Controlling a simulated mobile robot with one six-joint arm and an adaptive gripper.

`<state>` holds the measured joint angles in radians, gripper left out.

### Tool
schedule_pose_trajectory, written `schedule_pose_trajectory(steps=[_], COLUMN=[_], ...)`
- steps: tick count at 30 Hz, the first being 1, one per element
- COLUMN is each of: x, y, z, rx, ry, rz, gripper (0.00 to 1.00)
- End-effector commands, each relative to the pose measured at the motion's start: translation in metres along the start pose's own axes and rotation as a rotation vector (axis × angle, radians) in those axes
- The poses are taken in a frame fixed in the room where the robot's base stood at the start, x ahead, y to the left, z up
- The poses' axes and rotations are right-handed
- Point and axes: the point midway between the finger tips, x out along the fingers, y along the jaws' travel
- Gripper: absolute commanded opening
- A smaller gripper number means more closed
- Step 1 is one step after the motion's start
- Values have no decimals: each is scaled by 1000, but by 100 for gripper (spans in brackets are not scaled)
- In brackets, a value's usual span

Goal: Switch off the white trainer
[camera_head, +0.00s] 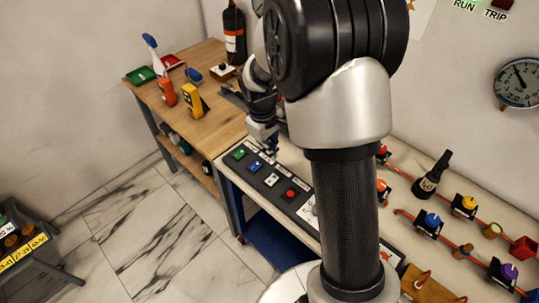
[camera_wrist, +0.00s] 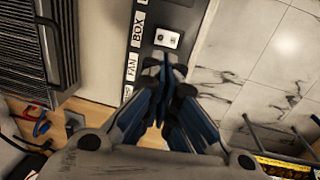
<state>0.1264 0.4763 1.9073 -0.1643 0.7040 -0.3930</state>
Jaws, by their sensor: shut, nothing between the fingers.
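The white trainer seems to be the small white switch box (camera_head: 271,180) on the dark labelled panel at the front of the bench. It also shows in the wrist view (camera_wrist: 167,38), beside the BOX label, with a small dark switch on its face. I cannot tell which way the switch stands. My gripper (camera_head: 270,151) is shut and empty above the panel, near the blue box (camera_head: 255,167). In the wrist view my fingertips (camera_wrist: 151,68) are together just below the white box, by the FAN label, and appear apart from it.
A green box (camera_head: 239,153) and a red-buttoned box (camera_head: 291,194) flank the row. A wooden table (camera_head: 215,88) at the left holds a yellow meter (camera_head: 194,101) and an orange meter (camera_head: 167,90). Valves on red piping (camera_head: 450,240) stand to the right. The marble floor (camera_head: 150,240) is open.

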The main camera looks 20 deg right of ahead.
Motion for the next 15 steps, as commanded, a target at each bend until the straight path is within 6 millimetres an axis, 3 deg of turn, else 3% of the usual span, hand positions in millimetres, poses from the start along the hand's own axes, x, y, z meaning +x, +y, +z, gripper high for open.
schedule_pose_trajectory(steps=[6,15], x=[53,105], y=[-1,-1], z=[1,0], rx=[0,1], ry=[-4,-1], rz=[-2,-1], gripper=[0,0])
